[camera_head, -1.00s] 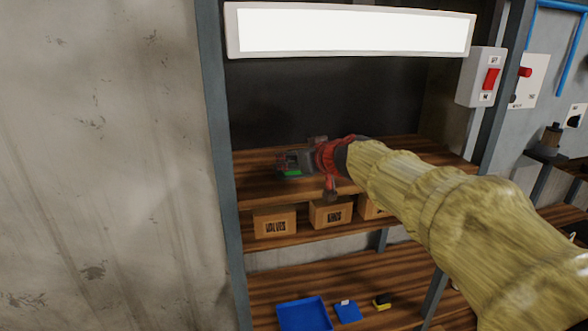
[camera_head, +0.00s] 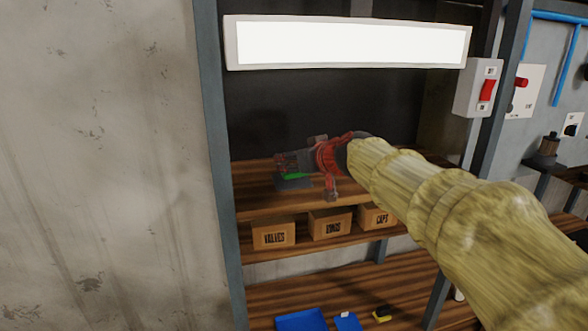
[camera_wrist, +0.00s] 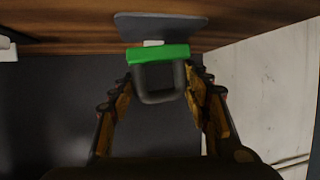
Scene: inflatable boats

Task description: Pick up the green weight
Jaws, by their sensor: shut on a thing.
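The green weight (camera_wrist: 158,54) is a green block with a dark grey loop handle (camera_wrist: 160,90). In the wrist view its handle sits between the two fingers of my gripper (camera_wrist: 163,88), which is shut on it. In the head view the green weight (camera_head: 293,176) shows as a small green strip under my gripper (camera_head: 284,164) at the upper wooden shelf. A grey plate (camera_wrist: 160,27) lies on the wood beyond the weight. In the head view the plate (camera_head: 294,185) shows below the green strip. Whether weight and plate touch is hard to tell.
Cardboard boxes (camera_head: 272,234) stand on the shelf below. A blue tray (camera_head: 302,321) and a small yellow-black item (camera_head: 382,314) lie on the lower surface. A lit lamp (camera_head: 350,43) hangs above. A grey post (camera_head: 215,160) bounds the shelf at left; a red switch (camera_head: 487,89) is at right.

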